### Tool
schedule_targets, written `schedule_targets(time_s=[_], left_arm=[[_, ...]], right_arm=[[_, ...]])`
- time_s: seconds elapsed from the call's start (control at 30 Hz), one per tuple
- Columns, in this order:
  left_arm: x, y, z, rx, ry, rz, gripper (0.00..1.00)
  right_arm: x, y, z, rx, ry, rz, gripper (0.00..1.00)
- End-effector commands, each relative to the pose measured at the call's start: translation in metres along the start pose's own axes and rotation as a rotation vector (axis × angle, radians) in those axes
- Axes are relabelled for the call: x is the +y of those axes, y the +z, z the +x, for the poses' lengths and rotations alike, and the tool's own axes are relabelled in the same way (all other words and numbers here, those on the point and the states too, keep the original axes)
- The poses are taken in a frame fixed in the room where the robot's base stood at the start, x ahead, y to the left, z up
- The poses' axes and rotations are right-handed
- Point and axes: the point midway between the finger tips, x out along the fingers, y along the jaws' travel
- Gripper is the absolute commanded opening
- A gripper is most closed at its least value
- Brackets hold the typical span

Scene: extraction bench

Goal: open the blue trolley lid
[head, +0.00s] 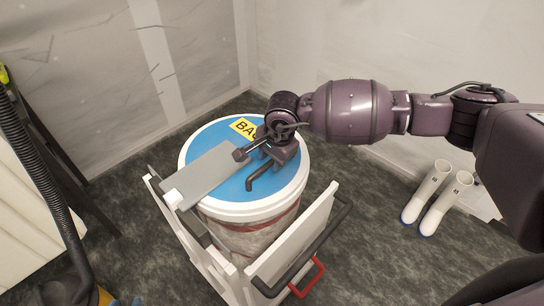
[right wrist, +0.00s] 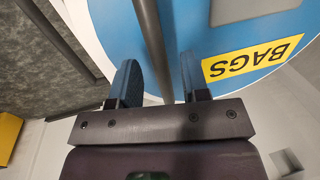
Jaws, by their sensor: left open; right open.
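The blue trolley lid (head: 222,138) has a white rim and a yellow "BAGS" label (head: 243,127). It lies flat on top of the round container, looking shut. A dark bent handle (head: 262,176) stands on the lid. My right gripper (head: 266,158) is over the lid beside the handle, pointing down. In the right wrist view, the right gripper (right wrist: 160,80) is open, and a grey bar, seemingly the handle (right wrist: 151,45), runs between its fingers. I cannot tell whether the fingers touch it. The label also shows there (right wrist: 252,59). My left gripper is not in view.
A grey plate (head: 205,172) extends over the lid's left part. The white trolley frame (head: 297,240) has a dark push bar (head: 325,245) and a red part (head: 308,280). White boots (head: 427,190) stand at right. A black hose (head: 35,165) hangs at left.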

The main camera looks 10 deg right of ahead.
Motion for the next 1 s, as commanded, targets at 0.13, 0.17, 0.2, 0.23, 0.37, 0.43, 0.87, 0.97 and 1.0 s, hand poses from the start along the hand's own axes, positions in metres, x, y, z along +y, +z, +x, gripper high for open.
schedule_targets(time_s=[0.13, 0.17, 0.2, 0.23, 0.37, 0.43, 0.87, 0.97, 1.0], left_arm=[[0.0000, -0.0005, 0.0003, 0.001, 0.000, 0.000, 0.43], [0.0000, -0.0005, 0.0004, 0.001, 0.000, 0.000, 0.43], [0.0000, -0.0006, 0.0005, 0.001, 0.000, 0.000, 0.43], [0.0000, -0.0007, 0.0006, 0.001, 0.000, 0.000, 0.43], [0.0000, -0.0007, 0.0006, 0.001, 0.000, 0.001, 0.43], [0.0000, -0.0006, 0.0006, 0.001, 0.000, 0.001, 0.43], [0.0000, -0.0002, 0.0009, 0.000, 0.000, 0.001, 0.43], [0.0001, 0.0009, 0.0018, 0.001, 0.000, 0.001, 0.43], [0.0003, 0.0014, 0.0025, 0.001, 0.001, 0.001, 0.43]], right_arm=[[0.0001, 0.0001, 0.0020, -0.001, 0.000, 0.000, 0.42], [0.0000, 0.0001, 0.0020, -0.001, 0.000, 0.000, 0.42], [0.0000, 0.0002, 0.0019, -0.001, 0.000, 0.000, 0.42], [0.0000, 0.0001, 0.0019, -0.001, 0.000, 0.000, 0.42], [0.0000, 0.0002, 0.0017, -0.001, 0.000, 0.000, 0.31], [0.0000, 0.0002, 0.0016, -0.001, 0.000, 0.000, 0.21], [-0.0006, -0.0003, 0.0012, 0.001, 0.000, 0.000, 0.00], [-0.0032, -0.0018, 0.0000, 0.009, -0.001, -0.002, 0.00], [-0.0049, -0.0029, -0.0008, 0.014, -0.001, -0.003, 0.00]])
